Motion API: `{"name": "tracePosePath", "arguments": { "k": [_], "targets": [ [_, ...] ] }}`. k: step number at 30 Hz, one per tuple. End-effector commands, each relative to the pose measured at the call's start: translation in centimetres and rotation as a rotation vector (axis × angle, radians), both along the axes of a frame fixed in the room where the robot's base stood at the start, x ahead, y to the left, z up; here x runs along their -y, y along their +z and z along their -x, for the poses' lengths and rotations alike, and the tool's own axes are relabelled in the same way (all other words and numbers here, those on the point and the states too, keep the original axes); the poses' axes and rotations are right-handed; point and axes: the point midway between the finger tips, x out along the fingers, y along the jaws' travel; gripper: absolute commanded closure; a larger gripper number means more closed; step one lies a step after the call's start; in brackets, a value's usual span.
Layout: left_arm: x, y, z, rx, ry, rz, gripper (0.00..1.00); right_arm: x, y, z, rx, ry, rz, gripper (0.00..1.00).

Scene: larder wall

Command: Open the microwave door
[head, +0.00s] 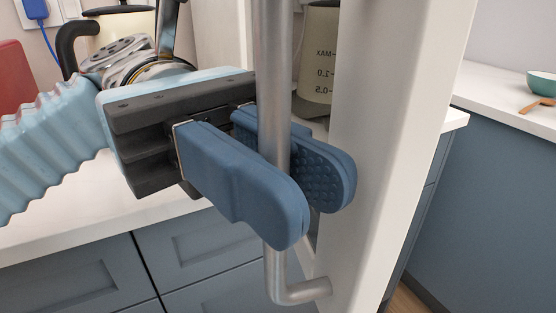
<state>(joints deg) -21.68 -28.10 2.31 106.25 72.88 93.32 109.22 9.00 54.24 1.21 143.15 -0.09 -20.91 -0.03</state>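The microwave's handle is a vertical metal bar (272,60). Its lower end bends right to a foot against the pale front of the unit (395,120), which I take as the microwave; its door is seen very edge-on. My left gripper (305,195) reaches in from the left with its blue fingers on either side of the bar. One finger is in front of the bar and the other behind it. The fingers look spread, with the bar between them; contact is hard to judge. The near finger hides part of the bar. My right gripper is not in view.
A white counter (60,235) over blue-grey drawers (85,285) lies below the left arm. A jug with level marks (318,65) shows behind the bar, possibly as a reflection. At right, another counter (495,115) bears a green bowl (542,84) and a wooden utensil (535,104).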

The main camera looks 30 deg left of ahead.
Motion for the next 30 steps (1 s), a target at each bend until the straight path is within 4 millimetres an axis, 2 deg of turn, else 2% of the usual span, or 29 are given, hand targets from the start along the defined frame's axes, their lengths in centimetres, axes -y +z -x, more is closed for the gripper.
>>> {"name": "tracePosePath", "arguments": {
  "k": [1, 3, 11, 14, 17, 27, 30],
  "targets": [
    [0.0, 0.1, 0.0, 0.0, 0.001, 0.001, 0.76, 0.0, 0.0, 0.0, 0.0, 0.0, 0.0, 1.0],
    [0.0, 0.1, 0.0, 0.0, 0.001, 0.001, 0.69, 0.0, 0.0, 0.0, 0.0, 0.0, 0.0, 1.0],
    [-0.1, 0.0, -0.1, 0.0, 0.001, 0.001, 0.69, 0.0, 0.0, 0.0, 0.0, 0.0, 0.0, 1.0],
    [-0.8, 0.1, -0.4, 0.0, 0.0, 0.001, 0.69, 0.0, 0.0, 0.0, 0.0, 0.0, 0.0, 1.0],
    [-2.4, 0.1, -1.1, 0.0, 0.003, 0.002, 0.69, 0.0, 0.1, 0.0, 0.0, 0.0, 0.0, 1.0],
    [-9.9, 0.2, -4.2, -0.002, 0.003, 0.001, 0.69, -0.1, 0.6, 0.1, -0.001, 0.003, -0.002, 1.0],
    [-11.4, 0.1, -4.7, 0.0, 0.001, 0.001, 0.69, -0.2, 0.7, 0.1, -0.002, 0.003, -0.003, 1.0]
  ]
}}
